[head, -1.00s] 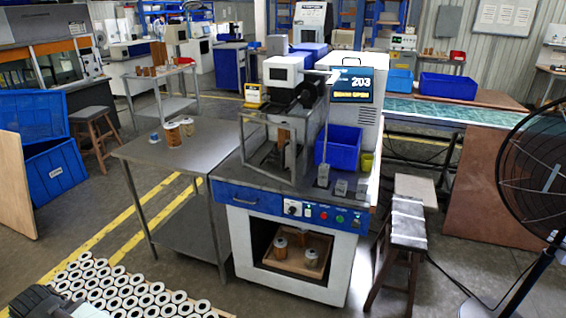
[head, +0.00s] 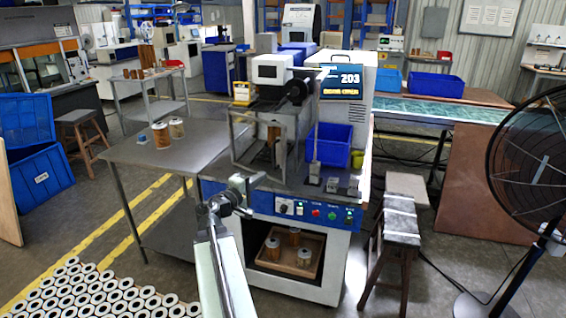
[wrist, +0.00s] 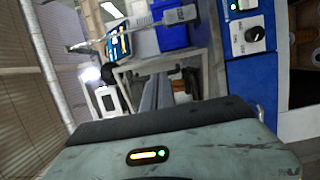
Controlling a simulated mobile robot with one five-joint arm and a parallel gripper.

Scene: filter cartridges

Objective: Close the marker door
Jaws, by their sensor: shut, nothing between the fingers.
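The marker (head: 272,72) is a white and grey machine on a blue-fronted cabinet. Its door (head: 232,140) is a grey-framed guard at the front of the machine. The screen (head: 346,82) shows 203 and a second line that seems to read door open. A brown cartridge (head: 272,134) shows behind the frame. My gripper (head: 243,186) is shut and empty, low in front of the door frame; whether it touches the frame cannot be told. In the wrist view, the frame (wrist: 172,61) shows sideways beyond my gripper's housing.
A steel table (head: 130,152) with several small cartridges stands left of the machine. A blue bin (head: 332,146) and small grey blocks sit on the cabinet top at right. Buttons (head: 316,213) line its front. A stool (head: 403,215) and a black fan (head: 535,165) stand right.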

